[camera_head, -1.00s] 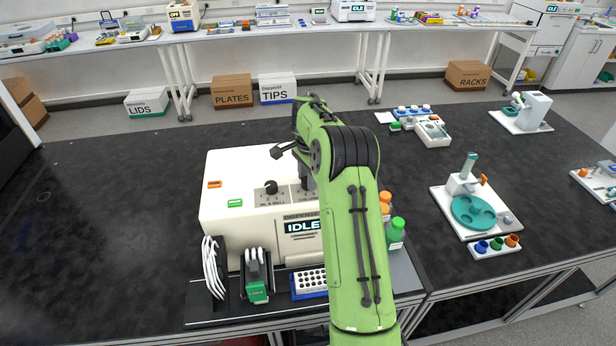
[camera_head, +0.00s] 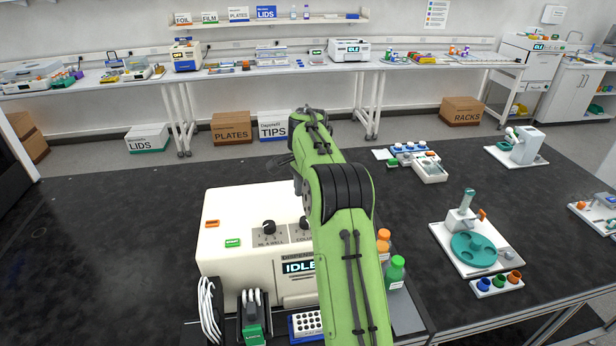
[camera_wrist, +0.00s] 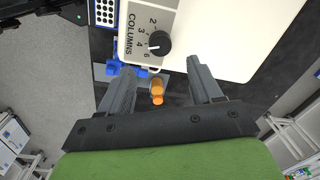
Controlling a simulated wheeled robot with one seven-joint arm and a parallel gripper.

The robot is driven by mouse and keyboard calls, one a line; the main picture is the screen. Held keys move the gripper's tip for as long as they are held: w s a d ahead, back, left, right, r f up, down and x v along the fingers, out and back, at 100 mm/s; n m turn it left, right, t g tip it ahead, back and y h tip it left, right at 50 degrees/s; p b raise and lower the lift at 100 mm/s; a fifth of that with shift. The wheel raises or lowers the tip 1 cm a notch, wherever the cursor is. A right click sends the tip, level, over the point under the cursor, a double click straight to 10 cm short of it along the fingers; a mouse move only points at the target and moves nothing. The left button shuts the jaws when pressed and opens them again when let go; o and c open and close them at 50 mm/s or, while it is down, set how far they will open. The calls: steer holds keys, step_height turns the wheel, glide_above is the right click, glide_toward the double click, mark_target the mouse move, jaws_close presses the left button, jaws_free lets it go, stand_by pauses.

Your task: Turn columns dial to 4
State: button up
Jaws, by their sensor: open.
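The columns dial (camera_wrist: 159,42) is a round black knob on the white dispenser, with the word COLUMNS and numbers beside it in the wrist view. Its white mark faces the numbers on the left, around 4 and 6; I cannot tell exactly which. In the head view the columns dial (camera_head: 303,223) is partly hidden by my arm. The dispenser (camera_head: 222,262) reads IDLE. My gripper (camera_wrist: 159,67) is open and empty, its fingers apart below the dial in the wrist view, and not touching it. The gripper is mostly hidden behind my arm in the head view.
A second dial (camera_head: 268,227), marked UL/WELL, sits left of it. Orange-capped bottles (camera_wrist: 157,92) show between the fingers; a green bottle (camera_head: 395,271) stands beside the dispenser. A pipette tip rack (camera_head: 305,324) is in front. The bench (camera_head: 100,220) on the left is clear.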

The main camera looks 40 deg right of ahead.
step_height(320, 180, up, 8)
steer(key=p, duration=0.1)
steer(key=shift+s, duration=0.2)
steer(key=s+a+r+n+t+h+b, duration=0.1)
steer(key=s+a+r+n+b, duration=0.1)
steer(key=s+a+n, duration=0.4)
steer(key=s+a+r+n+t+b, duration=0.1)
steer(key=s+a+r+n+b, duration=0.2)
steer(key=s+a, duration=0.4)
steer(key=s+a+f+n+t+b, duration=0.1)
steer(key=s+a+f+n, duration=0.3)
steer(key=s, duration=0.4)
steer(key=s+a+f+n+t+y+b, duration=0.1)
steer(key=s+a+f+n+t+b, duration=0.1)
steer(key=s+a+f+n, duration=0.3)
steer(key=s+a+f, duration=0.1)
steer(key=s+f, duration=0.2)
steer(key=shift+s+a+f+b, duration=0.2)
steer(key=shift+a+b, duration=0.05)
steer(key=shift+b, duration=0.05)
